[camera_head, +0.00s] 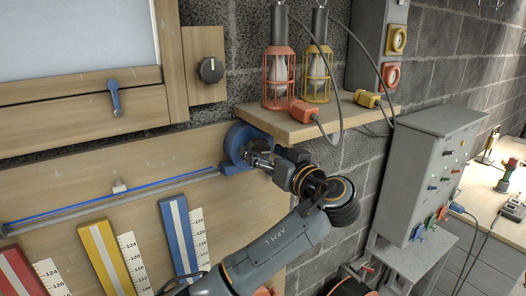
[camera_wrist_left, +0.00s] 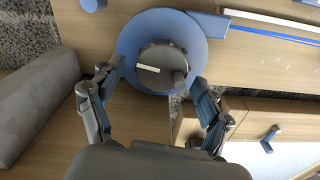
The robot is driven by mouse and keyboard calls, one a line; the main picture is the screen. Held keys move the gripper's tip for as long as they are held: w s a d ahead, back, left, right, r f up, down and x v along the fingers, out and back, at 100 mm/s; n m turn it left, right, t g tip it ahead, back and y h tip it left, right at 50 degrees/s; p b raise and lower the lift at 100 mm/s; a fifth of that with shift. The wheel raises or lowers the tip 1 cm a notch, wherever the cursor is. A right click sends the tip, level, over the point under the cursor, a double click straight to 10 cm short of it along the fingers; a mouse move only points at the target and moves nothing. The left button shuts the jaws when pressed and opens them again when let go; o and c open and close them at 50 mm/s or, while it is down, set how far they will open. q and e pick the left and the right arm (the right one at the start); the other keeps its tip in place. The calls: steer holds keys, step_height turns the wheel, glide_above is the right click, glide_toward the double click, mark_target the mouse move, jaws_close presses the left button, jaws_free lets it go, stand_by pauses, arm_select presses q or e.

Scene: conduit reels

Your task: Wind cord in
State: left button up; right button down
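A blue reel (camera_head: 236,146) is mounted on the wooden board, with a blue cord (camera_head: 150,201) running from it to the left along a pale rail. My right gripper is not in view.
Red (camera_head: 17,270), yellow (camera_head: 104,258) and blue (camera_head: 180,238) strips with number scales are on the board below the rail. A wooden shelf (camera_head: 290,131) with two caged lamps juts out above my left gripper. A grey control box (camera_head: 415,170) stands to the right.

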arm_select(q)
steer(key=shift+a, duration=0.1)
steer(key=c, duration=1.1)
steer(key=shift+f+m+b, duration=0.2)
steer(key=shift+m+b, duration=0.6)
steer(key=shift+b, duration=0.1)
steer(key=shift+w+m+b, duration=0.1)
steer(key=shift+m+b, duration=0.6)
steer(key=shift+m, duration=0.4)
steer(key=shift+r+m+b, duration=0.1)
steer(key=shift+m+b, duration=0.4)
steer(key=shift+m, duration=1)
